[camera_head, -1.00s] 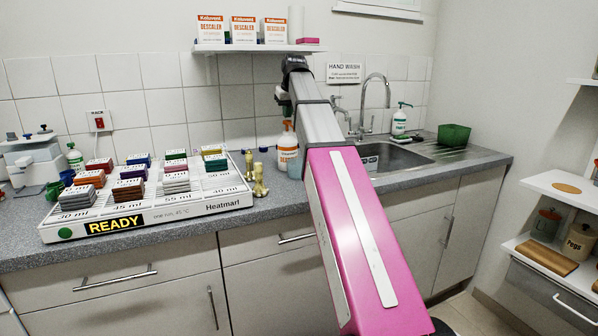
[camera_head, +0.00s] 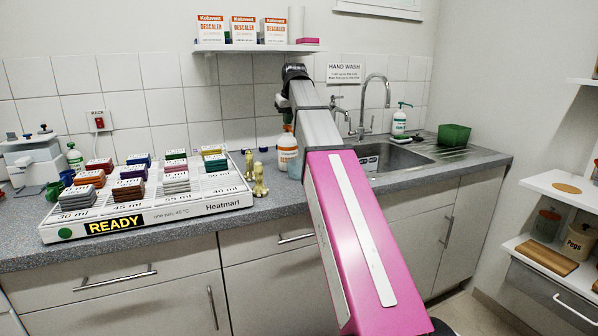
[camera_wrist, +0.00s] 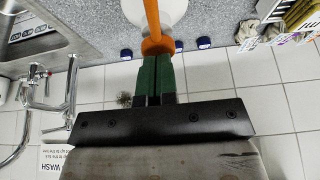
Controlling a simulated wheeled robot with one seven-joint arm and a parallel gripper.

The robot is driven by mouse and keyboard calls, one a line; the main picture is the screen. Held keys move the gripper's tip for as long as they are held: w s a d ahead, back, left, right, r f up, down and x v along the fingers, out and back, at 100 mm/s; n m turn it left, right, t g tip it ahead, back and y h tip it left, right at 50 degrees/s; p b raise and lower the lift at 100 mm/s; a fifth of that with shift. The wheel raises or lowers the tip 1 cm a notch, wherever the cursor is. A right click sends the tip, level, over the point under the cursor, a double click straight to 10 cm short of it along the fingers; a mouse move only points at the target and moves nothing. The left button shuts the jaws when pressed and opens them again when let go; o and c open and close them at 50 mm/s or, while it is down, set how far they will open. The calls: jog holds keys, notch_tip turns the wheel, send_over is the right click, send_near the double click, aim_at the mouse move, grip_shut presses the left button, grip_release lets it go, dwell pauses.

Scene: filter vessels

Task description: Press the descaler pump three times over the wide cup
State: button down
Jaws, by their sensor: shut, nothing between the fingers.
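The descaler pump bottle (camera_head: 287,150) is white with an orange label and stands on the counter left of the sink, partly behind my arm. In the wrist view its orange pump head (camera_wrist: 152,45) and long orange spout show over the white body (camera_wrist: 173,12). My gripper (camera_wrist: 155,58) is shut and empty, its green fingertips at the pump head and seemingly touching it. In the head view my gripper (camera_head: 286,118) is above the bottle and hides the pump top. A bluish cup (camera_head: 294,170), probably the wide cup, stands in front of the bottle, partly hidden by my arm.
Left of the bottle are brass-coloured figures (camera_head: 260,180) and a white Heatmarl tray (camera_head: 228,198) with coloured stacks. The sink (camera_head: 385,158) and tap (camera_head: 376,95) are on the right. A shelf (camera_head: 255,47) with descaler boxes hangs behind my arm.

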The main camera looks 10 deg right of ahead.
jog(key=shift+r, duration=1.7)
notch_tip(320, 180, up, 6)
dwell(0.4)
jog(key=shift+s, duration=0.1)
